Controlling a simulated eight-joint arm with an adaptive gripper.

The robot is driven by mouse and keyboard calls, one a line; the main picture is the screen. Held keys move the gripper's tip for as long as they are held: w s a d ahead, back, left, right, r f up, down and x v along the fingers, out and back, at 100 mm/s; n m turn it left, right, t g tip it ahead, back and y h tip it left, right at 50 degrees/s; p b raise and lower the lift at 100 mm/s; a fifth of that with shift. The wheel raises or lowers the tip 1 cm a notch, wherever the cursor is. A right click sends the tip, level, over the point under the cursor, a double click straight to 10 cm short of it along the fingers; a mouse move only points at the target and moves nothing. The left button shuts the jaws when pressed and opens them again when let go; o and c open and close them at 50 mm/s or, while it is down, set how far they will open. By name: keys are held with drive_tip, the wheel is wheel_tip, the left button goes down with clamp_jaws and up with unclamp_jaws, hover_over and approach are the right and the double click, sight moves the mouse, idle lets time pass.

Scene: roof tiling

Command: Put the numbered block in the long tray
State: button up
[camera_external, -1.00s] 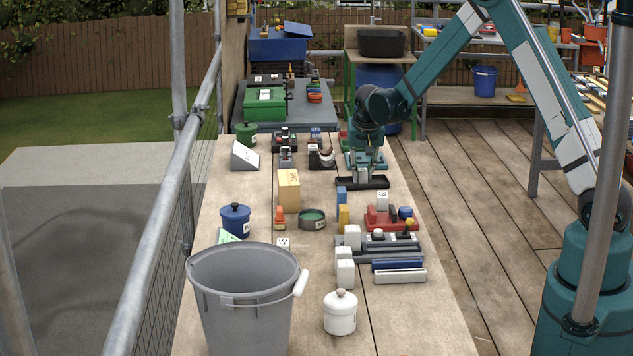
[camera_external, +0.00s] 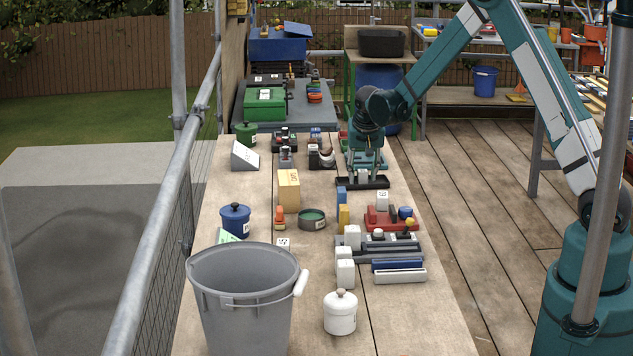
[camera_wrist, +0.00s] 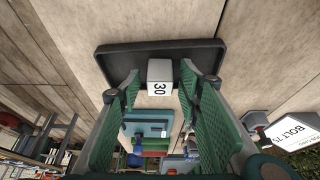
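A white block (camera_wrist: 160,75) marked "30" shows in the wrist view at the middle of the long dark tray (camera_wrist: 205,50). It appears to stand in the tray, though its base is hidden. My gripper (camera_wrist: 160,85) has its green-padded fingers spread on either side of the block, with a gap at each side. In the external view my gripper (camera_external: 367,174) is low over the long tray (camera_external: 380,184), at the right side of the workbench. The block is hard to make out there.
A red tray (camera_external: 385,224) with small items, a grey rack (camera_external: 350,249) and a tan box (camera_external: 288,198) stand nearer the camera. A grey bucket (camera_external: 245,310) and a white jar (camera_external: 340,315) are at the front. Dark holders with items sit left of my gripper.

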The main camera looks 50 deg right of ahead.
drive_tip(key=shift+r, duration=0.15)
drive_tip(key=p+v, duration=0.1)
drive_tip(key=v, duration=1.1)
idle(0.6)
